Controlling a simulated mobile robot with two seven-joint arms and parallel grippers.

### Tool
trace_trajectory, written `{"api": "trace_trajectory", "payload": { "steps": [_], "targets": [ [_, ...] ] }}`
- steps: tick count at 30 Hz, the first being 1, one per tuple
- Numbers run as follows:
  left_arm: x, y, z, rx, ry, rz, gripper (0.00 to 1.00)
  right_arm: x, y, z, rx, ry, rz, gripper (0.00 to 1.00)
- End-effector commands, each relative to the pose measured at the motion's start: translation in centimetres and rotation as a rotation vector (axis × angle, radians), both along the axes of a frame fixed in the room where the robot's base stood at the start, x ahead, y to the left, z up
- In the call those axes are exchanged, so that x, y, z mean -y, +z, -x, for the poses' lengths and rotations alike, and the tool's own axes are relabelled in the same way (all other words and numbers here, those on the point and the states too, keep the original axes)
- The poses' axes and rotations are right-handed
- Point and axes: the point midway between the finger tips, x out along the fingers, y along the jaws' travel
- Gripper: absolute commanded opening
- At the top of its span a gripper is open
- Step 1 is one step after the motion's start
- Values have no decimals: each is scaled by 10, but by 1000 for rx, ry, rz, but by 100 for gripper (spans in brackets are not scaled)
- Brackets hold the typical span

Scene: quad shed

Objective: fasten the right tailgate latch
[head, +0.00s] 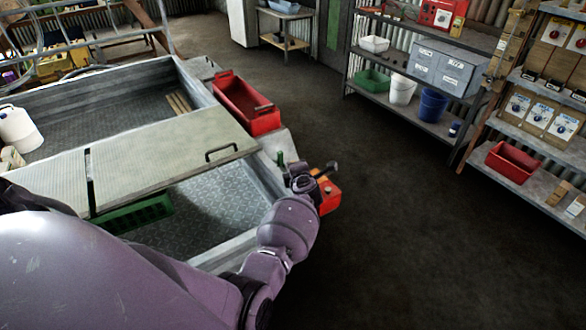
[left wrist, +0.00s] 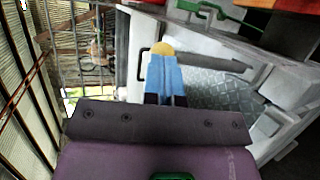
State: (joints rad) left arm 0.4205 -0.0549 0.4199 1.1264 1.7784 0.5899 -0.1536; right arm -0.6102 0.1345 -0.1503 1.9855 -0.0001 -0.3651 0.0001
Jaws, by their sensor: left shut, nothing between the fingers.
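The metal cargo bed (head: 178,82) of the trailer has grey side walls and a patterned floor. A small green part (head: 280,158) stands at its right corner, close to my left gripper (head: 303,178); I cannot tell whether it is the right tailgate latch. In the left wrist view, the blue fingers of my left gripper (left wrist: 166,75) are shut and empty, with a round yellow knob (left wrist: 163,48) at or just beyond their tips. Touching or apart cannot be told. A green handle (left wrist: 205,10) shows at the top of that view. My right gripper is not in view.
A board with a black handle (head: 221,151) lies across the bed. A red tray (head: 245,103) and an orange box (head: 329,194) are near the arm. A green crate (head: 140,214) lies in the bed. Shelves (head: 425,115) stand at the back right; the floor between is clear.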

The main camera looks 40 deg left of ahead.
Motion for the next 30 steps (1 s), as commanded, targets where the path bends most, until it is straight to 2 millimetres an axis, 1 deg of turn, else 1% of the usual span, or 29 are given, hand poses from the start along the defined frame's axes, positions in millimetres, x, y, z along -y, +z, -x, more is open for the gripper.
{"api": "trace_trajectory", "payload": {
  "steps": [1, 4, 7, 10, 14, 21, 25, 30],
  "targets": [
    [-4, 3, -1, -2, 0, -2, 0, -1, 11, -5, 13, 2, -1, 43],
    [-11, 2, -4, -2, 1, -3, 0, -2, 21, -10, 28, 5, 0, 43],
    [-19, -1, -8, -2, 1, -3, 0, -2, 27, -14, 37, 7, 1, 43],
    [-28, -5, -11, -1, 1, -4, 0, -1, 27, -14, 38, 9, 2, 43],
    [-40, -11, -16, -2, 2, -3, 0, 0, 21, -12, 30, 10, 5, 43],
    [-59, -25, -24, -3, 2, -4, 0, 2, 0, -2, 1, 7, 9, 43],
    [-68, -33, -27, -4, 2, -5, 0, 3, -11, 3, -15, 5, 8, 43],
    [-76, -43, -31, -3, 1, -4, 0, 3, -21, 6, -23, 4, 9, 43]
  ]
}}
